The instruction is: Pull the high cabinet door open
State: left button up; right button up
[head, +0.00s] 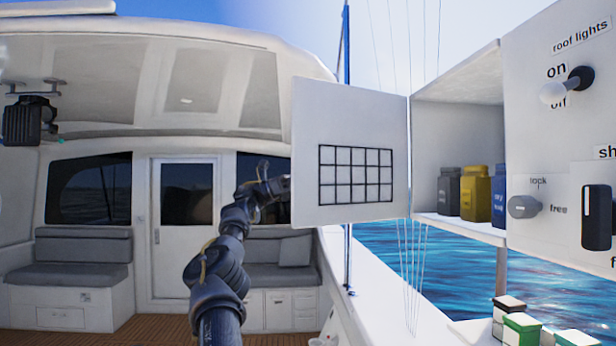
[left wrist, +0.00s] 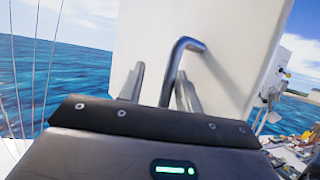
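The high cabinet door (head: 350,155) is a white panel with a black grid on its inner face. It stands swung wide open to the left of the white cabinet (head: 458,85), whose inside is exposed. In the left wrist view the door (left wrist: 225,40) fills the upper middle, with a dark bent bar handle (left wrist: 175,62) on its outer face. My left gripper (left wrist: 160,70) has its fingers apart, with the handle between them, closer to the right finger. Contact cannot be told. In the head view the door hides my left gripper; only my arm shows. My right gripper is in neither view.
Several bottles, grey, yellow and blue (head: 498,194), stand on the cabinet shelf. A panel right of it carries a roof lights switch (head: 567,85) and a lock knob (head: 523,207). Small lidded boxes (head: 522,328) sit at lower right. The deck left of the door looks clear.

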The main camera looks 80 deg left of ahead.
pick_arm(q)
jog(key=shift+s, duration=0.1)
jog(key=v, duration=0.7)
jog(key=shift+p, duration=0.3)
jog(key=shift+s+a+f, duration=0.1)
jog(key=shift+s+f, duration=0.05)
jog(key=shift+s, duration=0.05)
jog(key=shift+w, duration=0.1)
